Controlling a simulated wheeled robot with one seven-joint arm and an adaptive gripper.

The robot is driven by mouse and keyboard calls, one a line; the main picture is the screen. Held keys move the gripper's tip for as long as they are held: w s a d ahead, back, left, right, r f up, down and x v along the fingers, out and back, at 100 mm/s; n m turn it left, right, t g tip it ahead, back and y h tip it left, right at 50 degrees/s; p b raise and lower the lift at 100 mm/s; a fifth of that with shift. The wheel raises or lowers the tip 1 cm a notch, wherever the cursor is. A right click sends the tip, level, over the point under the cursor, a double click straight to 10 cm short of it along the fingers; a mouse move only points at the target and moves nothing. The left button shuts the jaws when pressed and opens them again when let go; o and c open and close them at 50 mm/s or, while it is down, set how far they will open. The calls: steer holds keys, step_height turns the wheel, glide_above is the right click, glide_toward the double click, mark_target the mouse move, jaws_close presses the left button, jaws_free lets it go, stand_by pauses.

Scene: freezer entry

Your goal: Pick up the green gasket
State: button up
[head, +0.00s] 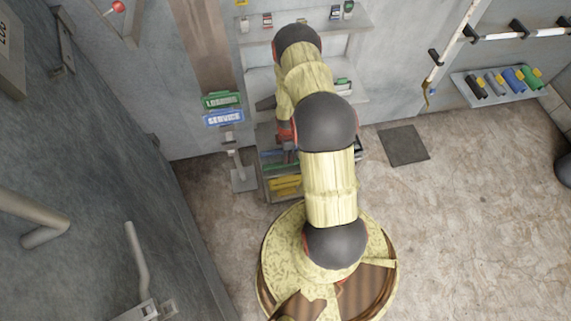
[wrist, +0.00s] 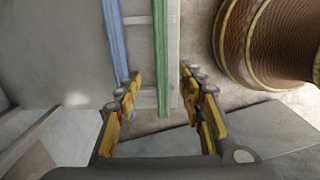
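The green gasket (wrist: 161,50) is a long straight strip in the wrist view. It runs down from the top edge and passes between my gripper's fingertips. My gripper (wrist: 161,76) has two yellow and black fingers, spread apart, one on each side of the strip. I see no contact, and the height gap is hard to judge. A blue strip (wrist: 115,42) lies parallel to the left, its lower end near the left finger. In the head view my arm hides most of the gripper and much of the rack with coloured strips.
The low rack (head: 266,187) holds yellow strips and others beside the back wall. Green and blue signs (head: 222,117) stand left of it. A dark floor mat (head: 404,145) lies to the right. A shelf with coloured rolls (head: 497,84) is farther right. Floor at right is open.

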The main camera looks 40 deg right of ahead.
step_height(320, 180, down, 7)
steer(key=shift+s+a+f+b, duration=0.1)
steer(key=shift+f+b, duration=0.1)
steer(key=shift+b, duration=0.95)
steer(key=shift+c, duration=0.2)
jaws_close()
